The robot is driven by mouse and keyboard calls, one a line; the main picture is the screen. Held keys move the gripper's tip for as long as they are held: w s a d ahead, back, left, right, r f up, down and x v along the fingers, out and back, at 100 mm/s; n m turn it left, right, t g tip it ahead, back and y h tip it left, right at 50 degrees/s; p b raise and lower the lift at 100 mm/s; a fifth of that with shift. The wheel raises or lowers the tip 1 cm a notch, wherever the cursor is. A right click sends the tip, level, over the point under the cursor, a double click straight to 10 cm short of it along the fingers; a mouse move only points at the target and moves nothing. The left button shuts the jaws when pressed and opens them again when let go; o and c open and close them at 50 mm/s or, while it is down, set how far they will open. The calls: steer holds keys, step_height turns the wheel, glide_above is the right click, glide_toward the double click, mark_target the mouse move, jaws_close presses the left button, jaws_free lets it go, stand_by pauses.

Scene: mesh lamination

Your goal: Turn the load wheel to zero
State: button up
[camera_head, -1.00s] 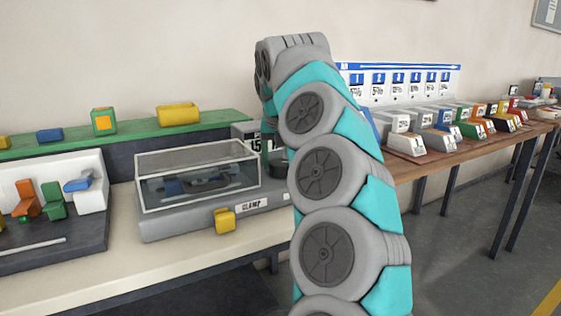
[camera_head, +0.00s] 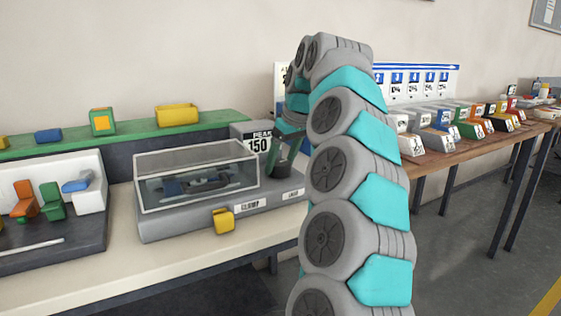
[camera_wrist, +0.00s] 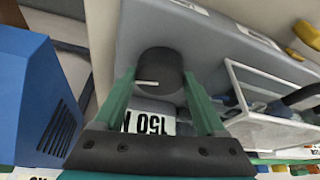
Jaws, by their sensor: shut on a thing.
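The load wheel (camera_wrist: 160,66) is a dark round knob on the grey test machine (camera_wrist: 215,40). A white mark on the wheel's face points left in the wrist view. My gripper (camera_wrist: 158,82) has a green finger on each side of the wheel and is shut on it. In the head view the wheel (camera_head: 279,170) sits above the LOAD label (camera_head: 293,194), with my gripper (camera_head: 286,152) reaching it from above.
A clear-lidded clamp chamber (camera_head: 197,175) with a yellow handle (camera_head: 223,220) is left of the wheel. A blue housing (camera_wrist: 38,105) stands close on the left in the wrist view. A green shelf (camera_head: 75,137) runs behind.

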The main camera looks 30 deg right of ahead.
steer(key=shift+d+f+n+y, duration=0.15)
steer(key=shift+n+y, duration=0.25)
steer(key=shift+n, duration=0.7)
steer(key=shift+d+n+g+y, duration=0.1)
steer(key=shift+n+g+y, duration=0.25)
steer(key=shift+n, duration=0.85)
steer(key=o, duration=1.3)
